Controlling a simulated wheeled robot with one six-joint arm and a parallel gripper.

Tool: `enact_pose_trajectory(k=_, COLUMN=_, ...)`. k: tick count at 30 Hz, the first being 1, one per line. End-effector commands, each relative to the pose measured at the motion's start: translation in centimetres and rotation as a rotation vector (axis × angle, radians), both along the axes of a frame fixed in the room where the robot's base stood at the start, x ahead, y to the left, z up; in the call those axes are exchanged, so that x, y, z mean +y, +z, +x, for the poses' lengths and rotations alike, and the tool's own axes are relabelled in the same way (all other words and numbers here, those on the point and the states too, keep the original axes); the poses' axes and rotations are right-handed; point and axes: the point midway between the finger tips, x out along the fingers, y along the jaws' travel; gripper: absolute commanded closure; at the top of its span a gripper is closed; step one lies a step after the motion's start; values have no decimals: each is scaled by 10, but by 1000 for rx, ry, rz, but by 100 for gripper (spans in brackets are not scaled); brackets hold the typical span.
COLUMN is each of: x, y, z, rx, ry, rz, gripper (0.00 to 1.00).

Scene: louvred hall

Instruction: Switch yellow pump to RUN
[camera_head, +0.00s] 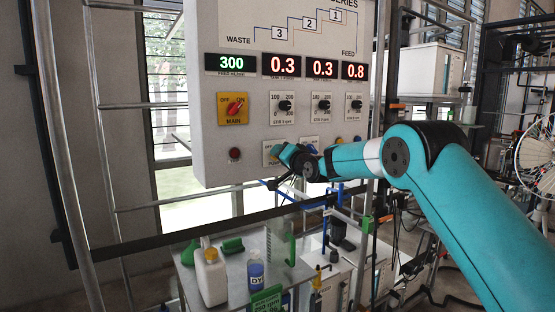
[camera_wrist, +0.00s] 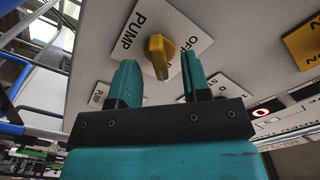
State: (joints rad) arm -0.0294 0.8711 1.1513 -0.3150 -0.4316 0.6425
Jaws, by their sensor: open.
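The yellow pump knob (camera_wrist: 158,55) sits on a white plate (camera_wrist: 128,22) marked PUMP and OFF in the wrist view. Its grip points down in that picture. The lettering beyond OFF is hidden behind a finger. My gripper (camera_wrist: 159,68) is open, with one teal finger on each side of the knob's lower part in the picture. Whether the fingers touch it, I cannot tell. In the head view my gripper (camera_head: 288,164) is at the lower edge of the grey panel (camera_head: 215,160), partly covering the pump plate (camera_head: 268,157).
A red MAIN switch (camera_head: 235,108) on a yellow plate and several STIR dials (camera_head: 285,105) are higher on the panel. A red button (camera_head: 234,154) is left of the pump plate. Below, a bench holds a white jug (camera_head: 211,276) and a blue bottle (camera_head: 255,270).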

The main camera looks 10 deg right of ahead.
Motion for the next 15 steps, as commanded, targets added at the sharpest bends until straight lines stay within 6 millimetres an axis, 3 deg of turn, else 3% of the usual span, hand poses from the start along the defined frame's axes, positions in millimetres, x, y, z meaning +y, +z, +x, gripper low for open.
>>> enact_pose_trajectory(k=9, x=-13, y=-6, z=-39, rx=-3, ry=-1, rz=0, gripper=56)
enact_pose_trajectory(k=15, x=-18, y=-3, z=-54, rx=-2, ry=-1, rz=-1, gripper=56)
